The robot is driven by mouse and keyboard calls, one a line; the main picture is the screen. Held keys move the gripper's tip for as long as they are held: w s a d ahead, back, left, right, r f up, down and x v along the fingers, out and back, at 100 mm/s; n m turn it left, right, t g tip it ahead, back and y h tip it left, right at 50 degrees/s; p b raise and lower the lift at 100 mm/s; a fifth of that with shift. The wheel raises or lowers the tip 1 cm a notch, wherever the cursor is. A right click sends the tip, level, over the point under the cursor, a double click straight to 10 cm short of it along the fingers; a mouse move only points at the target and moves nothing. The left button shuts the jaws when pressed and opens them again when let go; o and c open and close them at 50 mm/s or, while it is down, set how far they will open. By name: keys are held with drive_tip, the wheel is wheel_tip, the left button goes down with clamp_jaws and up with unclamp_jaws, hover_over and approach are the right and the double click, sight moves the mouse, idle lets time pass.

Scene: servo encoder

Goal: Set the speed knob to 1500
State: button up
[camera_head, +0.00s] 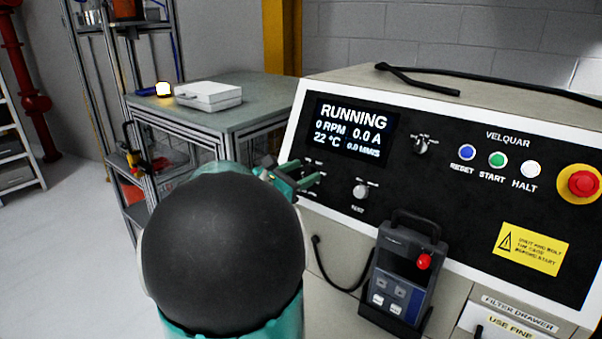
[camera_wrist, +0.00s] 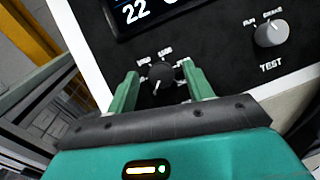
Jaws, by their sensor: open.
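The speed knob (camera_wrist: 161,76) is a small dark knob with a white pointer line, seen in the wrist view between the two green fingers. Small printed marks surround it, too blurred to read fully. My gripper (camera_wrist: 160,84) is open, one finger on each side of the knob; I cannot tell whether they touch it. In the head view my gripper (camera_head: 292,178) is at the lower left of the panel, and my arm hides part of that area. The display (camera_head: 350,129) reads RUNNING, 0 RPM, 0.0 A, 22 °C.
A grey TEST knob (camera_head: 361,189) sits right of my gripper. Another selector knob (camera_head: 421,146), reset (camera_head: 467,152), start (camera_head: 497,160) and halt (camera_head: 531,168) buttons and a red emergency stop (camera_head: 583,184) are farther right. A handheld pendant (camera_head: 405,273) hangs below the panel.

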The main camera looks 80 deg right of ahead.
drive_tip(key=shift+s+d, duration=0.1)
drive_tip(key=c, duration=1)
